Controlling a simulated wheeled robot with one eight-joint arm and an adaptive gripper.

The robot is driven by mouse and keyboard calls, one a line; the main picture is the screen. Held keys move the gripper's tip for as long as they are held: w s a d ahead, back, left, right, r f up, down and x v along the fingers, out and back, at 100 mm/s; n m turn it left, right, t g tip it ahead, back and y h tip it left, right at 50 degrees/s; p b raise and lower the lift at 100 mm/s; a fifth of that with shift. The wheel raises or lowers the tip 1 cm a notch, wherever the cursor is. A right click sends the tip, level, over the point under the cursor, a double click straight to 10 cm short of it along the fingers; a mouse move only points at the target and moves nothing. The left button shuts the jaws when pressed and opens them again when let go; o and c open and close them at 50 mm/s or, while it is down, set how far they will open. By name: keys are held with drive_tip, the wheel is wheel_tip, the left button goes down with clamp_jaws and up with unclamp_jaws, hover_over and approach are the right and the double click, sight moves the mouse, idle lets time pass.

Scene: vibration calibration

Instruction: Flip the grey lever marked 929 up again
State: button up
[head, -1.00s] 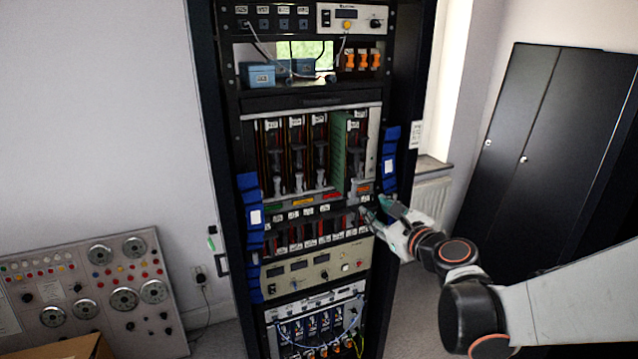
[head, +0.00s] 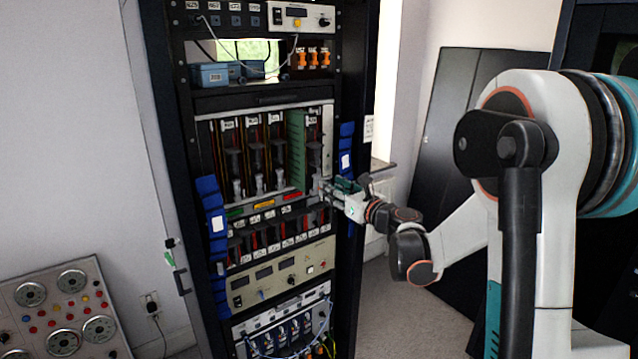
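The black equipment rack (head: 350,220) stands in the middle of the head view. A row of levers (head: 275,225) with small white labels runs across it below the card cage. The label numbers are too small to read, so I cannot tell which lever is marked 929. My gripper (head: 328,190) is at the right side of the rack front, by the lower right corner of the card cage. Its fingertips are small and overlap the rack, so I cannot tell if they are open, or touching anything.
Blue strap-like pieces (head: 212,210) hang on both rack posts. A grey control panel (head: 65,310) with dials stands at the lower left. A black cabinet (head: 465,100) stands behind my arm at the right. Cables (head: 310,335) hang at the rack's bottom.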

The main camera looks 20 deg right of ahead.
sight(318, 179)
drive_tip(key=x, duration=0.7)
drive_tip(key=shift+w+a+b, duration=0.1)
drive_tip(key=shift+b, duration=0.2)
drive_tip(key=shift+c, duration=0.2)
clamp_jaws()
